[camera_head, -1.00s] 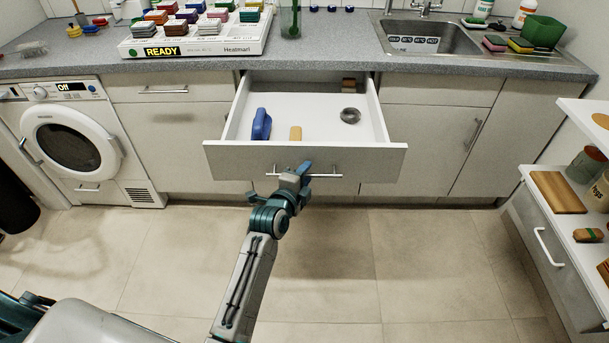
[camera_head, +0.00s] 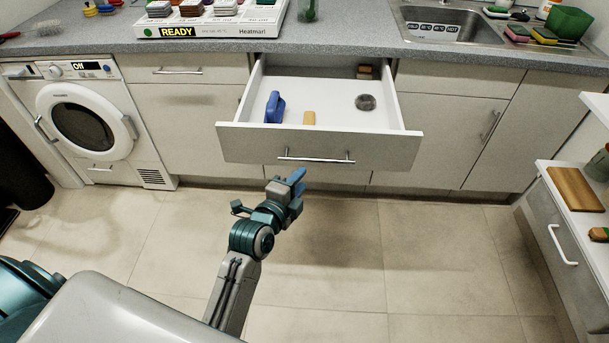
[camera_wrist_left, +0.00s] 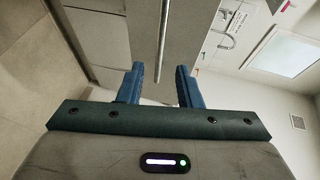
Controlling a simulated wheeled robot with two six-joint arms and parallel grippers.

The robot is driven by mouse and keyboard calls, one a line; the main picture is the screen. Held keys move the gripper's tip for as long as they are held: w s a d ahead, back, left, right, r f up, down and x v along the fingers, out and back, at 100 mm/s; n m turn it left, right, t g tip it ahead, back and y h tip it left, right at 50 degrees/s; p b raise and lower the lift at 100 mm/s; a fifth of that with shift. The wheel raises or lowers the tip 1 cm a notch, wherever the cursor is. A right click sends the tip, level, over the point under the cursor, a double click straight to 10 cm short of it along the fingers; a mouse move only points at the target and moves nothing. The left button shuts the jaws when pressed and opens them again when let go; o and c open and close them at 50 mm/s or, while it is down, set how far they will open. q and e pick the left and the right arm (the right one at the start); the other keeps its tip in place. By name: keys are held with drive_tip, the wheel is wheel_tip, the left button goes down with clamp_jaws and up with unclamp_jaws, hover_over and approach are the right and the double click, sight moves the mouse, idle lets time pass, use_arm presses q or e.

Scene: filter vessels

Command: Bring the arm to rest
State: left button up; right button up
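My left gripper (camera_head: 297,182) is in front of and below the pulled-out drawer (camera_head: 240,147), apart from its bar handle (camera_head: 316,158). In the left wrist view, the two blue fingers of my left gripper (camera_wrist_left: 158,84) stand apart with nothing between them. The drawer front and its handle (camera_wrist_left: 163,35) show beyond the fingers. The drawer stands open. It holds a blue object (camera_head: 274,107), a tan block (camera_head: 309,118), a dark round item (camera_head: 365,102) and a brown item at the back. My right gripper is not visible.
A washing machine (camera_head: 84,125) marked Off stands at the left. The worktop (camera_head: 340,45) carries a Heatmari box (camera_head: 215,28) and a sink (camera_head: 440,28). A shelf unit with a board (camera_head: 576,188) stands at the right. The floor (camera_head: 400,250) between is clear.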

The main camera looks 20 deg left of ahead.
use_arm(q)
drive_tip(key=shift+s, duration=0.15)
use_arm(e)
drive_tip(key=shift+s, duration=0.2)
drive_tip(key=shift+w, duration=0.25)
use_arm(q)
drive_tip(key=s+a+f+n+g+y+p, duration=0.15)
drive_tip(key=s+f+n+g, duration=0.3)
drive_tip(key=f, duration=1.05)
drive_tip(key=s+a+f+n+g+p, duration=0.1)
drive_tip(key=s+a+f+n+g, duration=0.25)
drive_tip(key=f, duration=1.25)
drive_tip(key=s+a+f+n+g, duration=0.2)
drive_tip(key=s+f, duration=0.4)
drive_tip(key=s, duration=0.4)
drive_tip(key=s+a+f+n+g+y+p, duration=0.1)
drive_tip(key=s+a+f+n+g, duration=0.1)
drive_tip(key=s+f+n, duration=0.2)
drive_tip(key=s+a+f+n+g, duration=0.2)
drive_tip(key=s+f+n, duration=0.2)
drive_tip(key=s+f, duration=0.6)
drive_tip(key=s, duration=0.6)
drive_tip(key=shift+s+f, duration=0.2)
drive_tip(key=shift+s, duration=0.05)
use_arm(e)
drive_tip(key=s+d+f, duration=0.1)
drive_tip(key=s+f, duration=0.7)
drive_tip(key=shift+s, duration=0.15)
use_arm(q)
drive_tip(key=shift+d, duration=0.1)
